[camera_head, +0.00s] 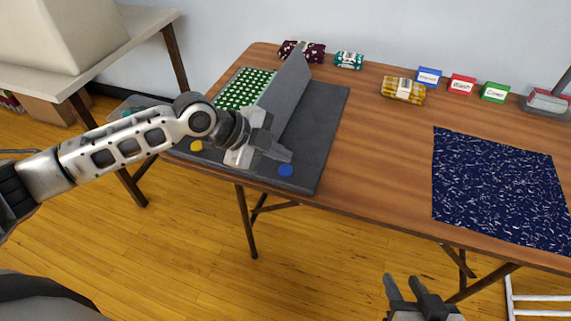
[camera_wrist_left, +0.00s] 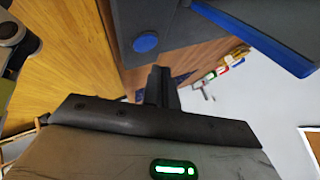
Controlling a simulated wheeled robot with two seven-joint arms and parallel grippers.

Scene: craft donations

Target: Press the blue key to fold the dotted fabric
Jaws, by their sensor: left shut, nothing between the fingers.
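The dark grey folding board (camera_head: 328,125) lies on the left part of the wooden table, with one grey flap (camera_head: 288,82) standing up at a tilt. The green dotted fabric (camera_head: 238,90) lies on its far left part, partly hidden behind the flap. The round blue key (camera_head: 286,170) is at the board's front edge; it also shows in the left wrist view (camera_wrist_left: 146,42). My left gripper (camera_head: 288,155) is shut and empty, just above and behind the blue key, apparently apart from it. My right gripper (camera_head: 410,285) is low in front of the table, its two fingers spread and empty.
A yellow key (camera_head: 196,146) is at the board's front left. Folded fabric bundles, yellow (camera_head: 403,90), teal (camera_head: 349,60) and maroon (camera_head: 301,51), lie at the back. Blue, red and green label boxes stand behind a flat navy fabric (camera_head: 500,190). The table's middle is clear.

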